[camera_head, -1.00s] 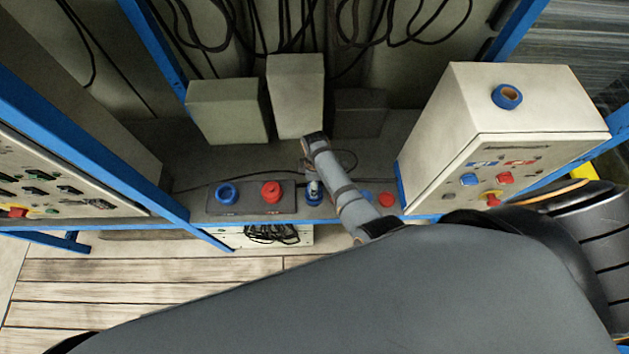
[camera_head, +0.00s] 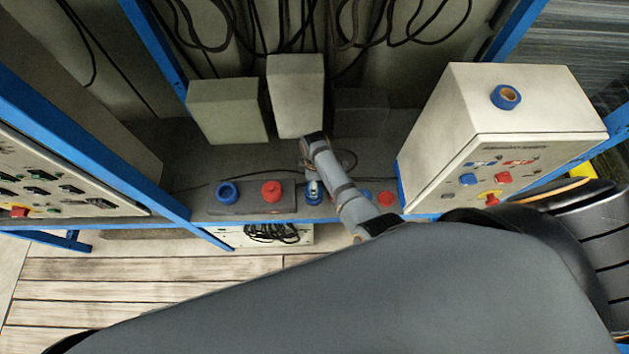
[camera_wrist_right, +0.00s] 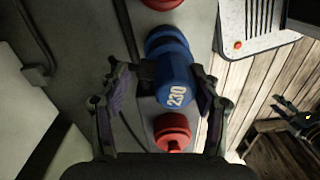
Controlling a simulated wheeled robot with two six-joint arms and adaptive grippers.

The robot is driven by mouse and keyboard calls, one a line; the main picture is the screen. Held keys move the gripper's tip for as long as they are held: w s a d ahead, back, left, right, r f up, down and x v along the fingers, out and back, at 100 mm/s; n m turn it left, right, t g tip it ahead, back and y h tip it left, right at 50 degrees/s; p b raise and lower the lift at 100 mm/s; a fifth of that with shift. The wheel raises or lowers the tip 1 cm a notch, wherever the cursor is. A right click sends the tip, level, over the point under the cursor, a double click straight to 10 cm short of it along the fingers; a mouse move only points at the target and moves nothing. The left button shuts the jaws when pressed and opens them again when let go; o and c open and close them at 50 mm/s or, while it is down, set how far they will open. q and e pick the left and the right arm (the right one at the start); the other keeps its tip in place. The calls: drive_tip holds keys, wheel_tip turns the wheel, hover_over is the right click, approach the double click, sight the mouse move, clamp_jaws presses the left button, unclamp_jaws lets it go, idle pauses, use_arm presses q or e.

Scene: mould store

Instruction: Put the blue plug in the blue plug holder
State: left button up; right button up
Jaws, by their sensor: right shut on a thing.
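The blue plug, marked "230", fills the middle of the right wrist view (camera_wrist_right: 176,84). My right gripper (camera_wrist_right: 163,82) has a finger on each side of it and is shut on it. In the head view the blue plug (camera_head: 314,198) is low at the front of the shelf, under my right gripper (camera_head: 313,184); whether it touches the surface I cannot tell. A blue ring-shaped piece (camera_head: 227,191) sits on a dark block to the left. A small blue piece (camera_head: 365,196) shows right of my wrist; which one is the holder is unclear. My left gripper is not in view.
A red plug (camera_head: 271,190) stands on the dark block (camera_head: 250,207), left of the gripper. Grey boxes (camera_head: 228,110) stand behind.

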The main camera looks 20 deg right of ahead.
drive_tip(key=shift+f, duration=0.15)
drive_tip(key=shift+f+b, duration=0.3)
drive_tip(key=shift+f, duration=0.1)
drive_tip(key=shift+f, duration=0.35)
drive_tip(key=shift+f+b, duration=0.4)
drive_tip(key=shift+b, duration=0.05)
drive_tip(key=shift+f, duration=0.1)
idle(0.4)
drive_tip(key=o, duration=1.3)
drive_tip(key=shift+o, duration=0.5)
